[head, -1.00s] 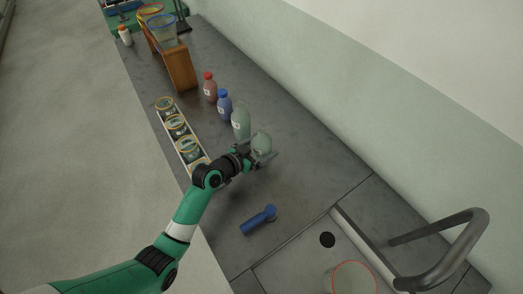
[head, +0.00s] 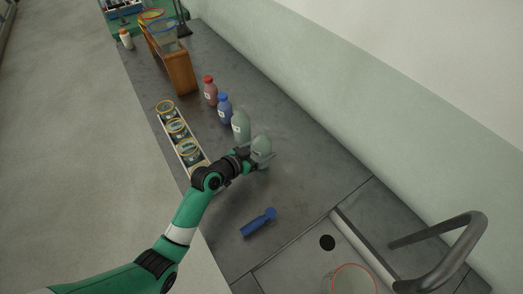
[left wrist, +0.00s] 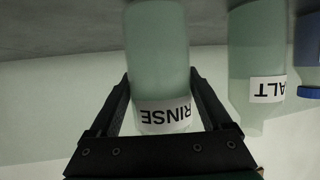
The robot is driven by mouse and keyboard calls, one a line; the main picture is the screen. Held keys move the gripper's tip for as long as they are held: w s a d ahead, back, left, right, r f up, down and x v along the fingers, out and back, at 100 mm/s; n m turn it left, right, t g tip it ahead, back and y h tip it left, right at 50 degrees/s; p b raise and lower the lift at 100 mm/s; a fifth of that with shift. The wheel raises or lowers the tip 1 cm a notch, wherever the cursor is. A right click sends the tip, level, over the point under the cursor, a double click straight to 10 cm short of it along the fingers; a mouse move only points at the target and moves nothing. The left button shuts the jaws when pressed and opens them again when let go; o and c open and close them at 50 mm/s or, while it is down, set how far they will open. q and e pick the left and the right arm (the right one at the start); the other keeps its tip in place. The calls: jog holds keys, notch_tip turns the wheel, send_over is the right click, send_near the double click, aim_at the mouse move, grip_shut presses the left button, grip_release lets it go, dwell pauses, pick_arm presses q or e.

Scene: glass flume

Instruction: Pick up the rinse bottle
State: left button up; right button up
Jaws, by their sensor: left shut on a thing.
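The rinse bottle (head: 262,147), pale green with a white label reading RINSE, stands upright near the middle of the counter. In the left wrist view the rinse bottle (left wrist: 158,60) appears upside down between the two black fingers. My left gripper (head: 257,156) is shut on it from the side; its fingers also show in the left wrist view (left wrist: 163,95). I cannot tell whether the bottle's base touches the counter. My right gripper is not in view.
A similar green bottle (head: 241,125) stands close behind, with a blue bottle (head: 225,108) and a red bottle (head: 210,91) beyond. A tray of jars (head: 182,143) lies to the left. A blue tool (head: 258,222) lies in front, before the sink (head: 300,265).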

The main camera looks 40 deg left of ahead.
pick_arm(q)
jog(key=s+d+r+p, duration=0.7)
jog(key=s+d+r, duration=0.2)
jog(key=r, duration=0.3)
jog(key=shift+s+d, duration=0.3)
jog(key=shift+d, duration=0.3)
